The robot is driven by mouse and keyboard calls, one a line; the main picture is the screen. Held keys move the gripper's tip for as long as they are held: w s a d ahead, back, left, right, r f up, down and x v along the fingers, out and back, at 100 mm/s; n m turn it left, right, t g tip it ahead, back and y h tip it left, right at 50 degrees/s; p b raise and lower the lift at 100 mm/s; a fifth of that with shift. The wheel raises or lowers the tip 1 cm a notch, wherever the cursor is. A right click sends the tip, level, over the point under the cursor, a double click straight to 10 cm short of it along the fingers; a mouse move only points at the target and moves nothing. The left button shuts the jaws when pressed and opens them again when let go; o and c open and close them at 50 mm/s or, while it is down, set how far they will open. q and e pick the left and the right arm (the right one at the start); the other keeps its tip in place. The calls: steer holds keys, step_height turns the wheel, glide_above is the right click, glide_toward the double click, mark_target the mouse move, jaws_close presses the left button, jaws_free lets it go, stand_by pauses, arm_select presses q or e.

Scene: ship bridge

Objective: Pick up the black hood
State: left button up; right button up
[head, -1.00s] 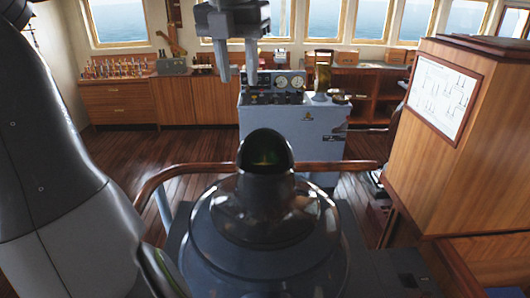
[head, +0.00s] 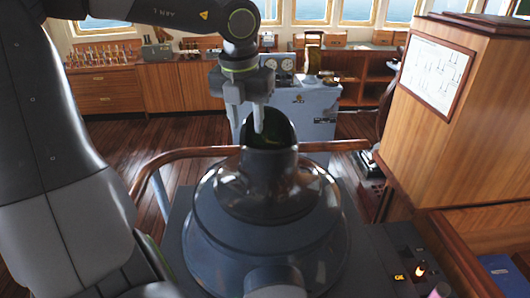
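The black hood (head: 268,166) stands upright on top of a dark, glossy dome-shaped housing (head: 222,239) in the middle of the head view. Its dark upper opening shows a little green inside. My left gripper (head: 246,122) comes in from the upper left and points down at the hood's top. Its two fingers are apart with nothing between them. The right finger overlaps the hood's upper left edge in the picture; whether it touches cannot be told. The left finger is left of the hood. My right gripper is not in view.
A curved wooden handrail (head: 195,153) runs behind the housing. A grey-blue console (head: 310,120) stands beyond it. A wooden cabinet (head: 440,130) with a framed chart (head: 436,75) stands at the right. A panel with a lit orange lamp (head: 420,270) lies lower right. Open floor is at the left.

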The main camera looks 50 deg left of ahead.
arm_select(q)
steer(key=shift+s+a+f+b, duration=0.1)
steer(key=shift+a+f+b, duration=0.15)
steer(key=shift+a+f, duration=0.25)
steer(key=shift+s+a+f+b, duration=0.1)
steer(key=shift+a+f+b, duration=0.15)
steer(key=shift+f, duration=0.45)
steer(key=shift+w+a+f, duration=0.1)
steer(key=shift+w+a, duration=0.1)
steer(key=shift+w, duration=0.2)
steer(key=shift+w+d, duration=0.1)
steer(key=shift+d, duration=0.5)
steer(key=shift+c, duration=1.1)
steer(key=shift+d+r, duration=0.15)
steer(key=shift+r, duration=0.1)
steer(key=shift+c, duration=1.2)
steer(key=shift+s+a, duration=0.25)
steer(key=shift+s, duration=0.05)
jaws_close()
steer(key=shift+f, duration=0.1)
